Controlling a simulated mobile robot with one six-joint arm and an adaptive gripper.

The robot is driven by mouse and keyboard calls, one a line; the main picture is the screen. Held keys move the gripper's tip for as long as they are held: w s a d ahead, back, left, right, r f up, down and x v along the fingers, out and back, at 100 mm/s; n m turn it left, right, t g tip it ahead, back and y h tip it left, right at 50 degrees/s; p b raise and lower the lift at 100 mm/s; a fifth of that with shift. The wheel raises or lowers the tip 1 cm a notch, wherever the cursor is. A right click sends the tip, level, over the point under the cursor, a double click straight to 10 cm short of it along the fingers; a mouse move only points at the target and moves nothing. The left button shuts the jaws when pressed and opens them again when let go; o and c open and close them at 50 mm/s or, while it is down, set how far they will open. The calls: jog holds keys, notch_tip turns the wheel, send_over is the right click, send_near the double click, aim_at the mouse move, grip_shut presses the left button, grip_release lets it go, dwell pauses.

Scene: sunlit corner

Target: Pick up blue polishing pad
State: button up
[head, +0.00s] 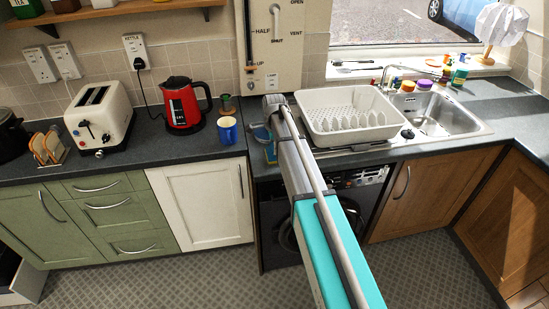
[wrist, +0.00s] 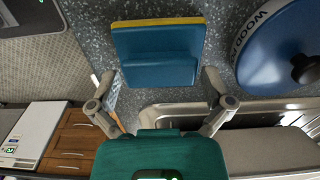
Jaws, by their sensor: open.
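The blue polishing pad (wrist: 158,55) is a blue block with a yellow edge, lying on the dark speckled worktop in the upper middle of the wrist view. In the head view, what looks like the same pad (head: 271,153) shows in part beside my arm, near the worktop's front edge. My gripper (wrist: 159,76) is open, with its fingertips apart at either side of the pad's near end. Nothing is held between the fingers. In the head view my arm hides most of the gripper, and contact with the pad cannot be told.
A round blue container (wrist: 280,45) with lettering and a black knob stands close right of the pad. A blue mug (head: 227,130) and red kettle (head: 184,103) are to the left. A white dish rack (head: 348,115) and sink (head: 438,113) are right. The worktop's front edge is near.

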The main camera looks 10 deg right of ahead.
jog(key=shift+f, duration=0.45)
dwell(0.3)
jog(key=shift+d, duration=0.1)
jog(key=c, duration=0.8)
jog(key=shift+r, duration=0.2)
notch_tip(320, 180, up, 3)
jog(key=p, duration=0.2)
jog(key=shift+f+p, duration=0.15)
jog(key=shift+p, duration=0.15)
jog(key=s+r+p, duration=0.3)
jog(key=s, duration=0.1)
jog(key=s+r+p, duration=0.3)
jog(key=s, duration=0.2)
jog(key=s+r+p, duration=0.4)
jog(key=s, duration=0.1)
